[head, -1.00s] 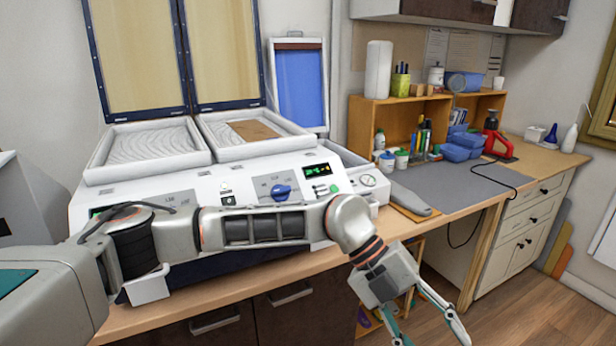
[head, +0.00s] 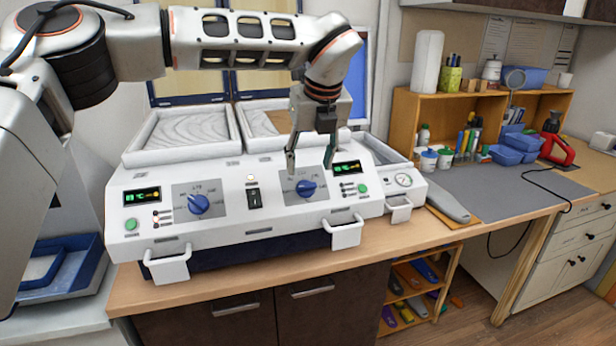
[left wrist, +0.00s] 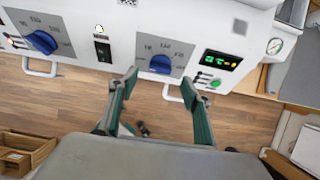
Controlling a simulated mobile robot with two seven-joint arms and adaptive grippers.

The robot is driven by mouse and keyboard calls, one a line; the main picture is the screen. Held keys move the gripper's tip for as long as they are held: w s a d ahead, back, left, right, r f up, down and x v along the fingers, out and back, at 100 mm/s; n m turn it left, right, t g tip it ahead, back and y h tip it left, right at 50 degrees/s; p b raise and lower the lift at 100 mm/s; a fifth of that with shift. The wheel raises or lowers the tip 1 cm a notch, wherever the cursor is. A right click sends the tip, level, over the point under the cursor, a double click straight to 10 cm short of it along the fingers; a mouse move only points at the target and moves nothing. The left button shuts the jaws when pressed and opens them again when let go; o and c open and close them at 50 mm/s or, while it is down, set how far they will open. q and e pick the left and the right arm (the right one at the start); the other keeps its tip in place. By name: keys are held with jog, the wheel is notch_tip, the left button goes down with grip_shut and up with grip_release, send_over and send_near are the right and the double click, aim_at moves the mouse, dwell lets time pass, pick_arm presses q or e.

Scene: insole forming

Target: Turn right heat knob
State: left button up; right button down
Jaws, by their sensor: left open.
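The right heat knob (head: 306,188) is a blue knob on a grey dial plate, on the front panel of the white heating machine (head: 225,220). It also shows in the left wrist view (left wrist: 160,65), just beyond and between the fingertips. My left gripper (head: 309,170) is open and empty, pointing down in front of the panel with its fingers on either side of the knob. In the left wrist view its fingers (left wrist: 159,80) are spread apart. Whether a finger touches the panel I cannot tell. My right gripper is in neither view.
The left heat knob (head: 198,204) sits on its own dial plate. A black switch (head: 254,197) lies between the dials. White handles (head: 346,234) stick out below the panel. A pressure gauge (head: 404,180) is to the right, beside a grey mat (head: 500,190).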

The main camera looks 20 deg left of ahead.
aim_at(307, 183)
pick_arm(q)
jog(key=p+x, duration=0.1)
jog(key=x, duration=0.5)
jog(key=shift+c, duration=0.5)
jog(key=c, duration=1)
